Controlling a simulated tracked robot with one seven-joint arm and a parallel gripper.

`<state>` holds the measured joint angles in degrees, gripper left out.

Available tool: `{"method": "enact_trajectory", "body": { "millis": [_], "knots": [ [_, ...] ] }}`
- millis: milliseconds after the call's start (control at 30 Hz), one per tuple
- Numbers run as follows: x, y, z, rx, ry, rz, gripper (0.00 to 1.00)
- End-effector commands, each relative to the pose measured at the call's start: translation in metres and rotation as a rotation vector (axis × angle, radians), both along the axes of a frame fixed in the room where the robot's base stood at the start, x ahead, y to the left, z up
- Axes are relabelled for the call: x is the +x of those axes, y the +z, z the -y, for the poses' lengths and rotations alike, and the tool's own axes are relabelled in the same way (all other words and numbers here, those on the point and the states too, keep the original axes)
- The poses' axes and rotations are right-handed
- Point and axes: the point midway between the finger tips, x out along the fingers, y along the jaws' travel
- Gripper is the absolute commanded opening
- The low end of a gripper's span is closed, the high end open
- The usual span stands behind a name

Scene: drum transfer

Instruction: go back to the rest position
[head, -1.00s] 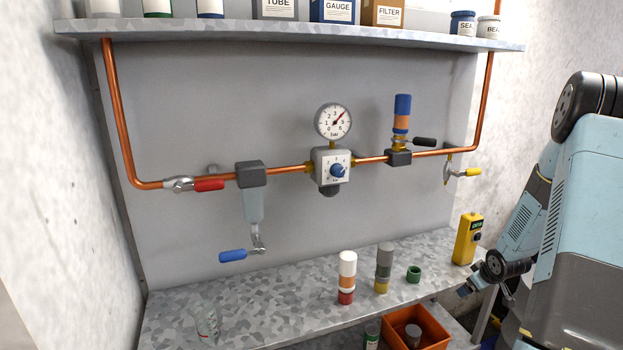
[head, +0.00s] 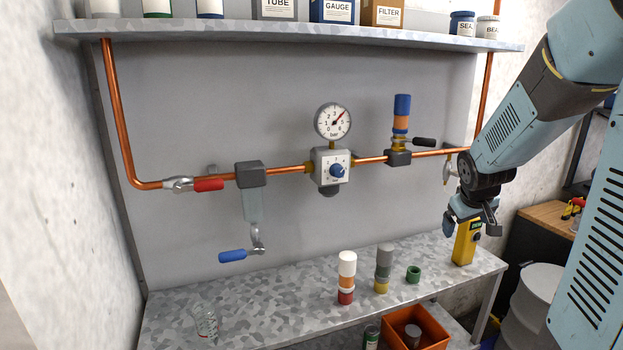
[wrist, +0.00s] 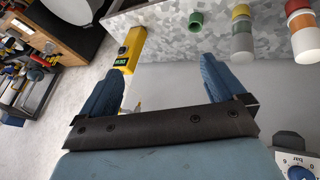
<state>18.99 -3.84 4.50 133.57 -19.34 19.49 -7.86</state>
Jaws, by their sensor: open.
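My gripper (head: 472,214) is at the right end of the bench in the head view, in front of the upper part of a yellow box (head: 464,243). In the wrist view my gripper (wrist: 160,78) shows two blue fingers spread wide apart with nothing between them. The yellow box also shows in the wrist view (wrist: 127,50), beyond the left fingertip. Whether a finger touches it cannot be told. My arm covers part of the copper pipe's right end.
An orange bin (head: 430,328) sits below. A gauge (head: 333,121) and copper pipe (head: 285,171) run along the panel.

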Motion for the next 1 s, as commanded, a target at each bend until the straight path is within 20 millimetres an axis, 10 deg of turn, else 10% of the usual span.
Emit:
{"method": "enact_trajectory", "body": {
  "millis": [500, 1000],
  "knots": [
    [-0.121, 0.079, -0.087, 0.145, -0.085, 0.026, 0.97],
    [-0.226, 0.100, -0.140, 0.317, -0.090, 0.009, 0.97]
  ]
}}
